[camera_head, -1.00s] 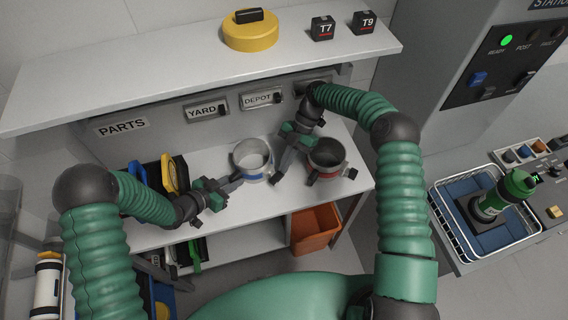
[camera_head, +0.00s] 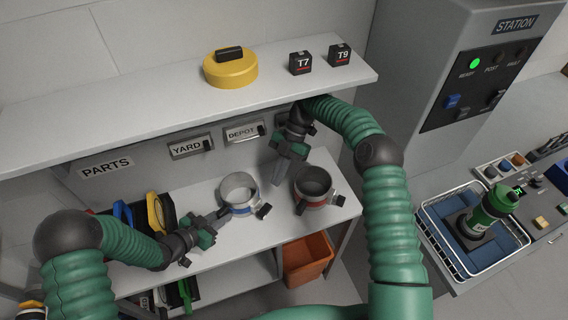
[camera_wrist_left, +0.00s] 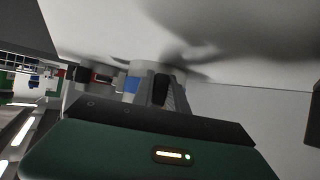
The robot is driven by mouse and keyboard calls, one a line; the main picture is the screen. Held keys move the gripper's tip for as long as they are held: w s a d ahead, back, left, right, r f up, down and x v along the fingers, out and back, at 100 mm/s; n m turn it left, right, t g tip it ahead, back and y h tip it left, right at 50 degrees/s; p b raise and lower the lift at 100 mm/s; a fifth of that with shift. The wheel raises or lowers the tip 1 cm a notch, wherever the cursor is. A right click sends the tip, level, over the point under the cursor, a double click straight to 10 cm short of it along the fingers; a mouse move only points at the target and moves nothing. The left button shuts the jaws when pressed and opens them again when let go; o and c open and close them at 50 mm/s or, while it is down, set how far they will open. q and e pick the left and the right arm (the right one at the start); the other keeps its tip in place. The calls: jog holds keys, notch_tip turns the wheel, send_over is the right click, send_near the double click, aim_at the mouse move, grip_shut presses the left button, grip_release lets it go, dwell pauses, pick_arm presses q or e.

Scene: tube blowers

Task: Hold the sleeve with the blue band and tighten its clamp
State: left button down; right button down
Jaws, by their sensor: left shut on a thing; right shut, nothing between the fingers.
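The sleeve with the blue band (camera_head: 240,193) stands upright on the workbench, a pale open ring with a dark clamp knob (camera_head: 264,211) at its front right. My left gripper (camera_head: 219,216) is shut on the left side of this sleeve. In the left wrist view the blue-banded sleeve (camera_wrist_left: 133,82) shows just beyond the dark fingers (camera_wrist_left: 172,96); the exact grip is partly hidden. My right gripper (camera_head: 280,180) is shut and empty, pointing down behind and between the two sleeves, apart from the clamp knob.
A sleeve with a red band (camera_head: 313,190) stands close to the right. A shelf (camera_head: 150,103) overhangs the bench, holding a yellow lidded disc (camera_head: 230,72) and blocks T7 and T9. An orange bin (camera_head: 307,262) sits below.

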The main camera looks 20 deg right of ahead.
jog(key=shift+w+d+f+v, duration=0.1)
jog(key=shift+d+f+v, duration=0.05)
jog(key=shift+v, duration=0.8)
jog(key=shift+w+d+f+v, duration=0.1)
jog(key=shift+w+v, duration=0.05)
jog(key=shift+v, duration=0.75)
jog(key=shift+w+d+f+v, duration=0.1)
jog(key=shift+d+f+v, duration=0.05)
jog(key=shift+v, duration=0.8)
pick_arm(q)
jog(key=c, duration=1.3)
grip_release()
jog(key=shift+w, duration=0.1)
jog(key=shift+o, duration=0.2)
jog(key=v, duration=1.2)
jog(key=shift+f, duration=0.1)
jog(key=shift+d, duration=0.1)
